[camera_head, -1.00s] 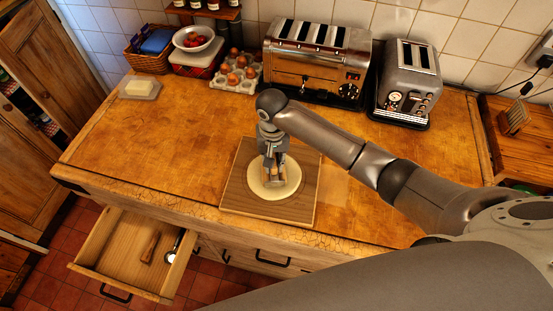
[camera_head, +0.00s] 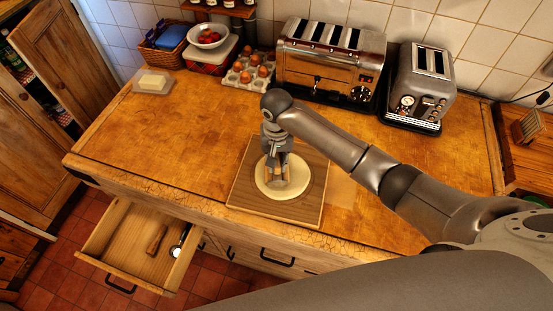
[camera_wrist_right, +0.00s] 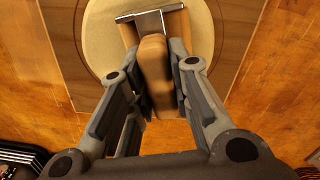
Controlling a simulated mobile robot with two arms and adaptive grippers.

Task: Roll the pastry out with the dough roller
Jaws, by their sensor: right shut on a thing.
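The pastry (camera_head: 299,179) is a pale flat disc on a brown wooden board (camera_head: 239,196) near the counter's front edge. My right gripper (camera_head: 275,170) is over the left part of the pastry, pointing down. In the right wrist view, this gripper (camera_wrist_right: 155,85) is shut on the wooden handle of the dough roller (camera_wrist_right: 153,62). A metal bracket shows at the roller's far end, above the pastry (camera_wrist_right: 94,42). The gripper hides most of the roller in the head view, and I cannot tell whether it touches the pastry. My left gripper is not in view.
Two toasters (camera_head: 330,62) (camera_head: 420,85) stand along the back wall. An open drawer (camera_head: 130,245) juts out below the counter. The counter left of the board is clear.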

